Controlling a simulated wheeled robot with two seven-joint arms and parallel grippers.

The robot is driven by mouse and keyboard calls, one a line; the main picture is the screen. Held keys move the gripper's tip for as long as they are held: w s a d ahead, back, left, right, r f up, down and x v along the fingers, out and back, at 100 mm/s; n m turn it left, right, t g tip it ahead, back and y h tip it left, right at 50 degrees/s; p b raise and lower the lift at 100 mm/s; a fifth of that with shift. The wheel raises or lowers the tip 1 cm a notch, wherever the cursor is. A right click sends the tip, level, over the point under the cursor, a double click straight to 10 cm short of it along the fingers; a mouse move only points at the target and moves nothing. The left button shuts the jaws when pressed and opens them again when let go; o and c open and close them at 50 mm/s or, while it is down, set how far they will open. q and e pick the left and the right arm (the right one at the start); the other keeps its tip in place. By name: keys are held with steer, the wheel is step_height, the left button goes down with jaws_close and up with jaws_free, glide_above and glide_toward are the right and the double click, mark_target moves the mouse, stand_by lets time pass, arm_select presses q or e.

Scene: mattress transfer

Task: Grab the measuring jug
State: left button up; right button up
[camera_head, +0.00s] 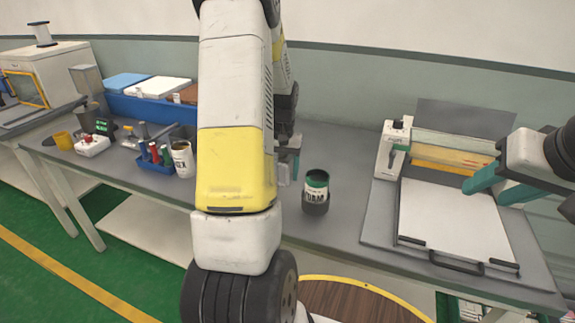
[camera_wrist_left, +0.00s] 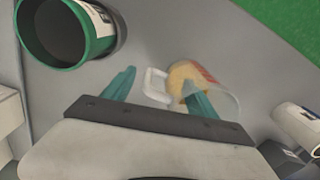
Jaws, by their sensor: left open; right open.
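The measuring jug (camera_wrist_left: 222,97) is clear, with a pale handle and orange-yellow showing on it, and lies in front of my left gripper in the left wrist view. My left gripper (camera_wrist_left: 157,86) is open, its teal fingers on either side of the handle; the right finger overlaps the jug body, and I cannot tell whether it touches. In the head view my left arm hides most of the jug, and the left gripper (camera_head: 291,163) shows only partly beside the arm. My right gripper (camera_head: 490,186) is open and empty over the white board at the right.
A dark can with a green rim (camera_head: 316,193) stands close right of my left gripper; it also shows in the left wrist view (camera_wrist_left: 104,40). The white board (camera_head: 450,225) lies on the right bench. A blue tool caddy (camera_head: 155,164) and white can (camera_head: 183,160) stand left of my arm.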

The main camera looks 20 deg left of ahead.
mark_target(282, 185)
arm_select(q)
step_height(282, 185, down, 3)
steer(key=shift+f, duration=0.15)
steer(key=shift+c, duration=0.5)
jaws_close()
